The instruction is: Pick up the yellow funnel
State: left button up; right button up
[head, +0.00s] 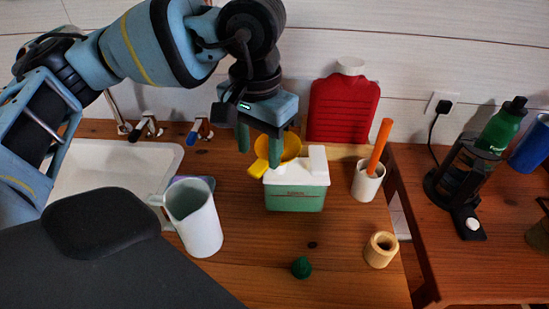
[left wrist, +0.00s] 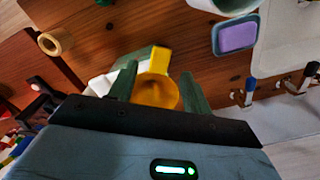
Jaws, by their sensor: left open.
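The yellow funnel (head: 289,146) sits behind and beside the white top of a green and white box (head: 296,197), its handle tab pointing to the left front. My left gripper (head: 260,150) is open, with its two green fingers pointing down at the funnel. In the left wrist view the funnel (left wrist: 156,90) lies between the open fingers, its tab pointing away from the palm. I cannot tell whether either finger touches it. My right gripper is not in view.
A white pitcher (head: 195,218) stands left of the box. A white cup with an orange stick (head: 368,184), a wooden ring (head: 380,250) and a small green piece (head: 301,267) are nearby. A red hot-water bottle (head: 342,108) leans behind. A sink (head: 100,165) lies left.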

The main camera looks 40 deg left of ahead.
aim_at(261, 163)
pick_arm(q)
jog(key=shift+w+f, duration=0.2)
jog(key=shift+f, duration=2.4)
grip_shut()
